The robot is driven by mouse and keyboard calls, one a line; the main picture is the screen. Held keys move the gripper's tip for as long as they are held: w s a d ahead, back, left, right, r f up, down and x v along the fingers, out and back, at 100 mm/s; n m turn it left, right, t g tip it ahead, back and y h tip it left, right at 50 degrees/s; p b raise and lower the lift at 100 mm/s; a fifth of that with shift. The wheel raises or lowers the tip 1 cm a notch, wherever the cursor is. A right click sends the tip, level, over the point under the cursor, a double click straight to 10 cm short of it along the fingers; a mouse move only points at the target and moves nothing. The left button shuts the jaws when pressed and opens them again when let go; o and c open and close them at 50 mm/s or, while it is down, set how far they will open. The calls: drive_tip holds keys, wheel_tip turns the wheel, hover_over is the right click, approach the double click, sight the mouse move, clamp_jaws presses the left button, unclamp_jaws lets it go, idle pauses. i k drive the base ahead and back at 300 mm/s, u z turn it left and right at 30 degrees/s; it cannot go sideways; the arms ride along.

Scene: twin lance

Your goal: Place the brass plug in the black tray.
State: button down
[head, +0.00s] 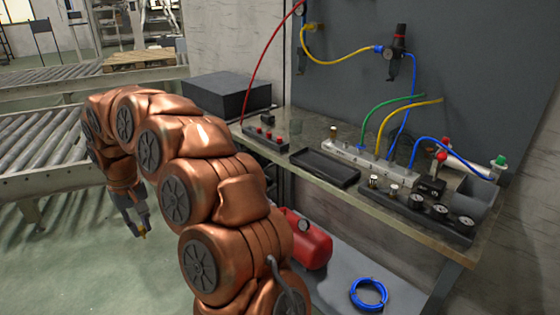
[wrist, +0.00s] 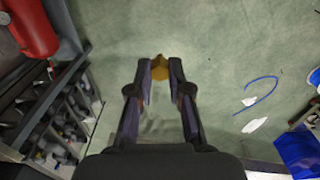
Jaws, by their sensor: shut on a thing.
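My gripper (head: 137,222) hangs pointing down at the left of the head view, over the green floor and away from the workbench. In the wrist view, my gripper (wrist: 160,75) is shut on a small brass piece, the brass plug (wrist: 160,69), held between the fingertips. The brass plug (head: 143,234) also shows as a small yellowish bit at the fingertips in the head view. The black tray (head: 325,168) lies flat on the workbench at the right, and it looks empty. It is not in the wrist view.
The workbench (head: 290,163) carries a block with red knobs (head: 265,137), a valve manifold (head: 370,163) with coloured hoses, and a dark gauge block (head: 415,213) beside the tray. A red tank (head: 306,243) and blue hose coil (head: 369,294) lie below. A roller conveyor (head: 40,150) stands left.

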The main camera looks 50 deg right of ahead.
sight(324, 166)
drive_tip(key=z, duration=0.05)
drive_tip(key=i, duration=0.65)
drive_tip(key=z, duration=0.75)
drive_tip(key=i, duration=0.45)
drive_tip(key=z, duration=0.45)
